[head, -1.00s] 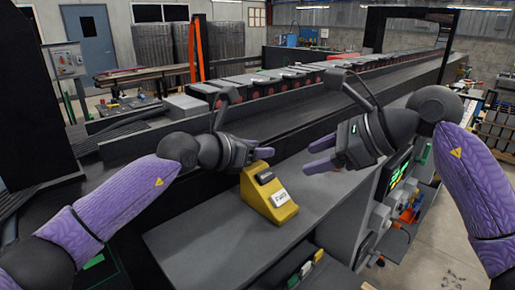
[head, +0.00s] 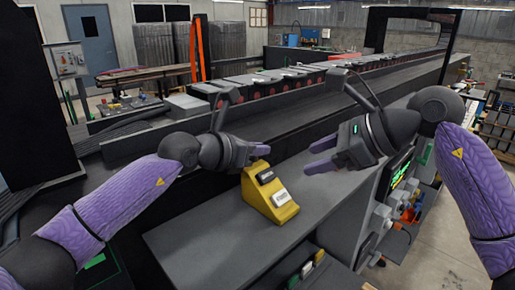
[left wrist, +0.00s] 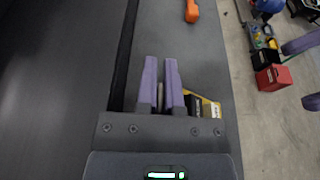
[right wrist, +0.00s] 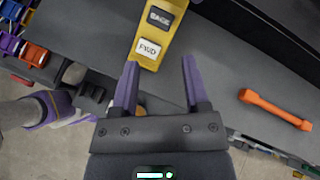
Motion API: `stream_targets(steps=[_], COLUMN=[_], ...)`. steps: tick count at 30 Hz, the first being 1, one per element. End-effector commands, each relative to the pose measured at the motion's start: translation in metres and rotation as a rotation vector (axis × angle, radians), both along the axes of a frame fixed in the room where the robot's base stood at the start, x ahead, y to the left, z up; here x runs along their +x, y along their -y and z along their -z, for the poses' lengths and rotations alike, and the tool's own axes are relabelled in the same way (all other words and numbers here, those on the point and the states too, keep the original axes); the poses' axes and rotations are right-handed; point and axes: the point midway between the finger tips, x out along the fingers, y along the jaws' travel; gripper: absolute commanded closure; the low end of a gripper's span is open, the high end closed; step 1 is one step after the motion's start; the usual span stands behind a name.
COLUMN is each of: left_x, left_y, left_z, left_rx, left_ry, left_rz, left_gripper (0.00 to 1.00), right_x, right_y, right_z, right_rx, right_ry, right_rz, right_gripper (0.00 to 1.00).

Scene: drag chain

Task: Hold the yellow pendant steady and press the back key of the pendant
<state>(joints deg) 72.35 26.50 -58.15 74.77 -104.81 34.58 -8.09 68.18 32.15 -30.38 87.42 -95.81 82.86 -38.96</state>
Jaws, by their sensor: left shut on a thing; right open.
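The yellow pendant (head: 270,198) stands on the grey ledge with its sloped face toward me. The right wrist view shows its dark BACK key (right wrist: 159,17) above the white FWD key (right wrist: 148,49). My left gripper (head: 252,155) is at the pendant's upper left side, shut on it. In the left wrist view its purple fingers (left wrist: 160,62) are close together, with the pendant (left wrist: 208,108) partly hidden beside them. The exact contact is hidden. My right gripper (head: 312,155) is open and empty, to the right of the pendant and apart from it. Its fingers also show in the right wrist view (right wrist: 159,65).
An orange handle-shaped piece (right wrist: 275,109) lies on the surface in the right wrist view. A long conveyor bed (head: 290,118) runs behind.

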Motion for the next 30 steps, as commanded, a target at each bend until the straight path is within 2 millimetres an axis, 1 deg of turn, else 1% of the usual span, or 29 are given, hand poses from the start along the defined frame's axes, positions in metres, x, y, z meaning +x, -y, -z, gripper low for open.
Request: stream_targets(steps=[22, 23, 24, 26, 27, 29, 30], left_x=[-0.0001, -0.0001, -0.0001, -0.0001, -0.0001, -0.0001, -0.0001], left_y=[-0.0001, -0.0001, -0.0001, -0.0001, -0.0001, -0.0001, -0.0001], left_z=[0.0006, 0.0006, 0.0006, 0.0007, 0.0007, 0.0007, 0.0007], left_rx=[0.002, 0.002, 0.002, 0.002, 0.002, 0.002, 0.002], left_ry=[-0.001, -0.001, -0.001, -0.001, -0.001, -0.001, -0.001], left_rz=[0.0, 0.0, 0.0, 0.0, 0.0, 0.0, 0.0], left_gripper=[1.0, 1.0, 1.0, 1.0, 1.0, 1.0, 1.0], right_x=[0.0, 0.0, 0.0, 0.0, 0.0, 0.0, 0.0], right_y=[0.0, 0.0001, 0.0, 0.0001, 0.0, 0.0, 0.0], right_z=[0.0, 0.0001, 0.0, 0.0001, 0.0, 0.0, 0.0], right_rx=[0.0, 0.0, 0.0, 0.0, 0.0, 0.0, 0.0], right_ry=[0.0, 0.0, 0.0, 0.0, 0.0, 0.0, 0.0], right_rz=[0.0, 0.0, 0.0, 0.0, 0.0, 0.0, 0.0], right_gripper=[0.41, 0.43, 0.52, 0.64, 0.73, 0.86, 0.94])
